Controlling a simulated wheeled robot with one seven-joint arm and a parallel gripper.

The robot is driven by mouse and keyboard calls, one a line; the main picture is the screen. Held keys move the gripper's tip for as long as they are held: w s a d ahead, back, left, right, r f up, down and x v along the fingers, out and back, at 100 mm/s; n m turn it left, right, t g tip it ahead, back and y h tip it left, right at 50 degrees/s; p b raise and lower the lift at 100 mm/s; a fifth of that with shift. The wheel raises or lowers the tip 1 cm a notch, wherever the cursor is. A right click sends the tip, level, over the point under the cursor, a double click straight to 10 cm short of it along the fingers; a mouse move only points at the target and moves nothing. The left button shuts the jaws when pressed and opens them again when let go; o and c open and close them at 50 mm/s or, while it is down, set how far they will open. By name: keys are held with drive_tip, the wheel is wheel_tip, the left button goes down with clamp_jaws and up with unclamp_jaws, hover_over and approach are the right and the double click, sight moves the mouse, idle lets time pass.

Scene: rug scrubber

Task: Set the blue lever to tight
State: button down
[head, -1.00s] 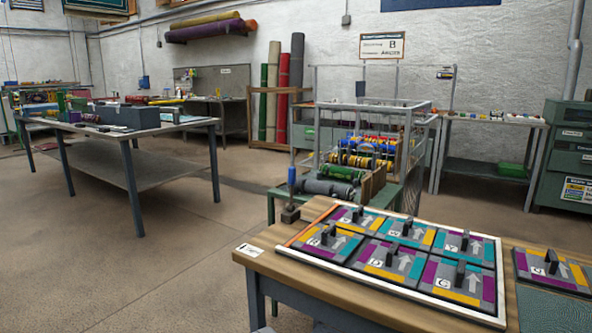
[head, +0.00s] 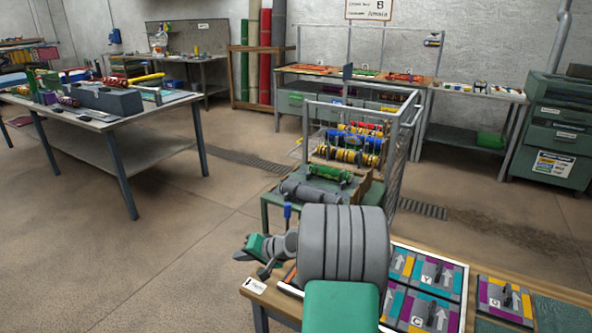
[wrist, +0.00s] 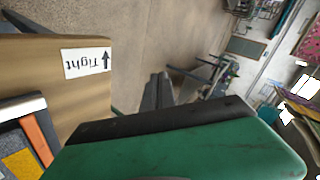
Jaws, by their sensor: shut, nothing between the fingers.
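The blue lever (head: 287,212) stands up at the left corner of the wooden bench, beside the framed tile board. Its lower part is hidden behind my arm in the head view. A white label (head: 255,286) with an arrow lies at the bench corner; in the wrist view it reads "Tight" (wrist: 87,63). My gripper (head: 242,256) is at the left of the lever, near the bench corner. In the wrist view its dark fingers (wrist: 158,90) are together and empty, over floor beyond the bench edge. I cannot make out the lever in the wrist view.
My arm covers much of the tile board (head: 425,285). A wire cage with coloured rollers (head: 350,145) and a green stand with grey rolls (head: 310,190) are just behind the bench. A long grey table (head: 130,145) stands left. The floor between is clear.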

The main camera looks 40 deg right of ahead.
sight(287, 221)
drive_tip(key=s+d+r+m+t+h+p, duration=0.1)
drive_tip(key=s+d+r+m+t+h, duration=0.2)
drive_tip(key=d, duration=0.5)
drive_tip(key=s+d+m+t+h+p, duration=0.15)
drive_tip(key=d+m, duration=0.25)
drive_tip(key=d, duration=0.4)
drive_tip(key=s+d+r+m+t+h, duration=0.2)
drive_tip(key=s+d+m+t, duration=0.15)
drive_tip(key=d, duration=0.45)
drive_tip(key=w+a+p, duration=0.2)
drive_tip(key=w+p, duration=0.2)
drive_tip(key=w, duration=0.5)
drive_tip(key=shift+g, duration=0.4)
drive_tip(key=shift+w+f+m, duration=0.1)
drive_tip(key=shift+f+m, duration=0.05)
drive_tip(key=shift+m, duration=0.1)
